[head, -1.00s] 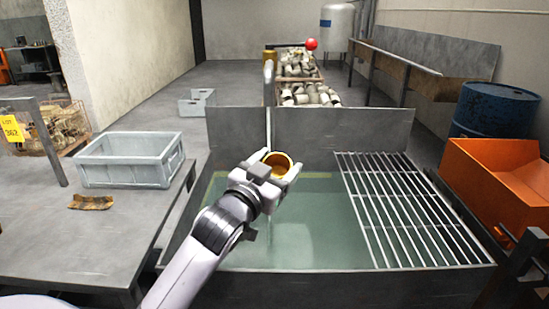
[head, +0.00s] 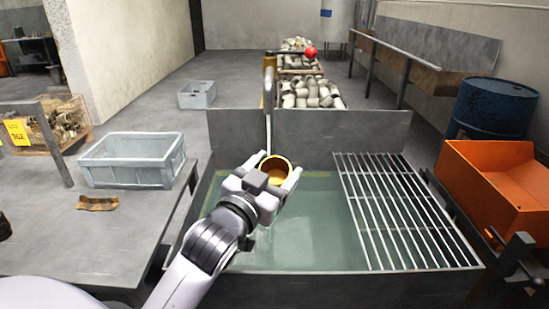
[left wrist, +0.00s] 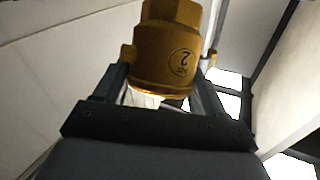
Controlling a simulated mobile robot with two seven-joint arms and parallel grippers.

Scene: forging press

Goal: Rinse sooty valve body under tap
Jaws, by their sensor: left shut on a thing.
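My left gripper (head: 268,182) is shut on the brass-coloured valve body (head: 276,168) and holds it over the water in the sink (head: 310,225). The valve body's round open end faces up in the head view. In the left wrist view the valve body (left wrist: 168,50) sits between the fingers, gold-brown with a circled mark on its side. The tap (head: 268,90) rises at the sink's back wall, and a thin pale stream (head: 268,132) runs down from it just behind the valve body. Whether the stream meets the valve body is hard to tell. My right gripper does not show.
A wire drain rack (head: 405,210) covers the sink's right side. An orange bin (head: 495,190) and a blue drum (head: 495,107) stand further right. On the left table are a grey crate (head: 130,175) and a curved brown piece (head: 97,203).

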